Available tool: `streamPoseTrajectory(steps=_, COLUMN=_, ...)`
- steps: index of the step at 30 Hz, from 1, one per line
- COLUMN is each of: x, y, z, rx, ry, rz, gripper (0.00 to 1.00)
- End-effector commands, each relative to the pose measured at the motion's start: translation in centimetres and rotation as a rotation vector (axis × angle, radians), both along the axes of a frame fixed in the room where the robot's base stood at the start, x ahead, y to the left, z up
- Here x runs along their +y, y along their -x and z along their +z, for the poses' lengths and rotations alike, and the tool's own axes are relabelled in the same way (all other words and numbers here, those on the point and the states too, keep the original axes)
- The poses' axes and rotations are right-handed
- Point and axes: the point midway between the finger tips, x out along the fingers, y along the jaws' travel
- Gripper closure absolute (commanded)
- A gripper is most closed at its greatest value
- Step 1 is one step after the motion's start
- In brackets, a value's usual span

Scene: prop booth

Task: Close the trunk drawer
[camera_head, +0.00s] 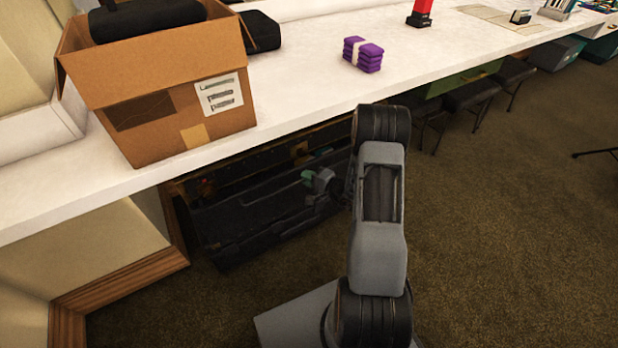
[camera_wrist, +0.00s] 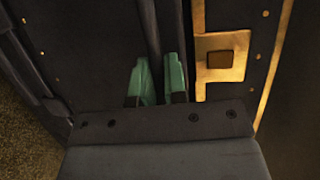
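The dark trunk (camera_head: 245,205) with brass fittings stands on the floor under the white counter. Its drawer front cannot be clearly told from the body in the head view, and how far it stands out is unclear. My gripper (camera_head: 308,176) is at the trunk's front, low under the counter edge. In the wrist view, the two green fingertips of my gripper (camera_wrist: 158,75) lie close against the dark trunk (camera_wrist: 105,45), a narrow gap between them. A dark ridge runs up from the gap. A brass latch plate (camera_wrist: 220,58) is just right of the fingers. Contact cannot be told.
The white counter (camera_head: 300,75) overhangs the trunk. On it are a cardboard box (camera_head: 165,105) and a purple bundle (camera_head: 363,54). Dark stools (camera_head: 470,95) stand under the counter at right. The carpet (camera_head: 510,220) at right is mostly clear.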

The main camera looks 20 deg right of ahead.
Motion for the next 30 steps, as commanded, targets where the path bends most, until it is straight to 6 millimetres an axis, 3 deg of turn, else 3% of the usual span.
streamPoseTrajectory(steps=4, x=0.0, y=0.0, z=0.0, rx=0.000, ry=0.000, rz=0.000, gripper=1.00)
streamPoseTrajectory(steps=14, x=0.0, y=0.0, z=0.0, rx=0.000, ry=0.000, rz=0.000, gripper=1.00)
streamPoseTrajectory(steps=23, x=0.4, y=-4.0, z=-0.3, rx=-0.003, ry=0.003, rz=0.002, gripper=1.00)
streamPoseTrajectory(steps=30, x=0.5, y=-4.5, z=0.0, rx=-0.002, ry=0.001, rz=-0.001, gripper=1.00)
